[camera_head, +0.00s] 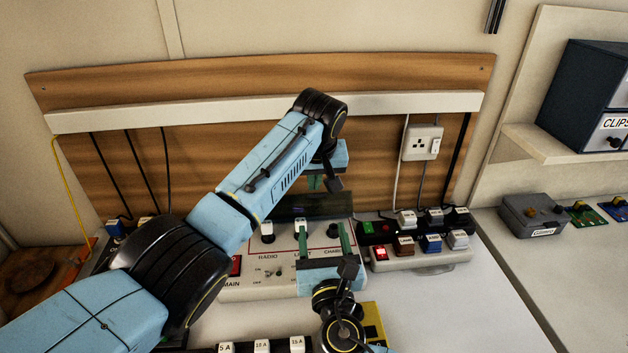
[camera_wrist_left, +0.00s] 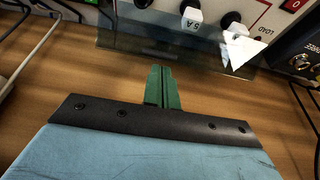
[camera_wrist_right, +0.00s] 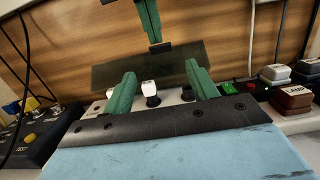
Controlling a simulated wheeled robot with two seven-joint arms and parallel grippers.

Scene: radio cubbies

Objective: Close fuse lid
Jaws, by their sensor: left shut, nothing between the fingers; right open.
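The fuse lid (camera_head: 288,207) is a dark see-through panel, raised at the back of the radio unit (camera_head: 245,285). It also shows in the left wrist view (camera_wrist_left: 128,44) and right wrist view (camera_wrist_right: 115,75). Fuse holders stand in front of it, with white fuses (camera_head: 300,227) in some. My left gripper (camera_head: 327,184) is shut and empty, just above and behind the lid's top edge; contact cannot be told. My right gripper (camera_head: 325,232) is open over the radio's front, its fingers pointing towards the lid, nothing between them.
A switch box with coloured labelled buttons (camera_head: 420,255) stands right of the radio. A rack of spare fuses (camera_head: 262,347) lies at the front. A wooden board with a socket (camera_head: 421,142) and hanging cables is behind.

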